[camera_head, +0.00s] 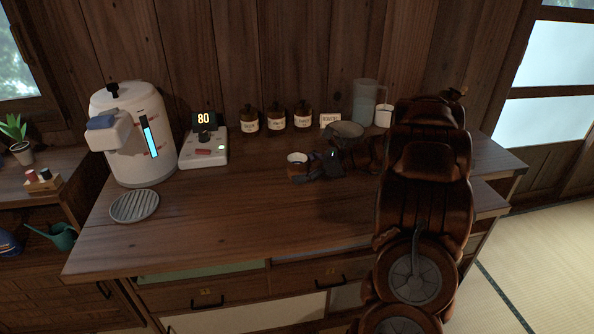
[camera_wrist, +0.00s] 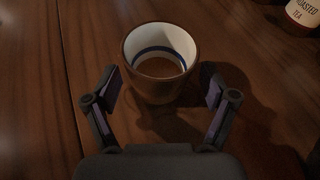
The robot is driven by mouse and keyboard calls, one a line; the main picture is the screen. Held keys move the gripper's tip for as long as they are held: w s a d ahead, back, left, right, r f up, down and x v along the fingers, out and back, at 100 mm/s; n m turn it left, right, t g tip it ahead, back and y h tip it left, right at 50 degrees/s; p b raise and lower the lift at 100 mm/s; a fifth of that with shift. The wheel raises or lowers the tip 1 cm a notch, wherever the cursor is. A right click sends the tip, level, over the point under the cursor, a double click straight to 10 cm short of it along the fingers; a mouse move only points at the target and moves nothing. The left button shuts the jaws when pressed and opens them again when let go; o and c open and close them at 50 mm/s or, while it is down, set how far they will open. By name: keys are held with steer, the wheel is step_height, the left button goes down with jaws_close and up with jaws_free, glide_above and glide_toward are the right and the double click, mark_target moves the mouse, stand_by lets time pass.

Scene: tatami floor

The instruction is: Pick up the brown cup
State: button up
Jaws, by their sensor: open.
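The brown cup (camera_head: 296,166) stands upright on the wooden counter (camera_head: 220,225), left of my gripper (camera_head: 313,172). In the wrist view the cup (camera_wrist: 160,92) has a brown outside, a pale inside and a dark blue ring near the rim. My gripper (camera_wrist: 161,92) is open there, with one finger on each side of the cup's near part. A gap shows between the cup and each finger. The cup's far lower side is hidden.
A white water dispenser (camera_head: 130,135), a grey round drip grate (camera_head: 134,206) and a device reading 80 (camera_head: 204,147) are at the left. Several labelled jars (camera_head: 276,117), a grey bowl (camera_head: 345,130) and a clear pitcher (camera_head: 365,102) stand at the back. The counter's front middle is clear.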

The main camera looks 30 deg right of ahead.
steer(key=shift+x, duration=0.75)
steer(key=c, duration=1.4)
steer(key=shift+o, duration=0.2)
steer(key=shift+r, duration=0.2)
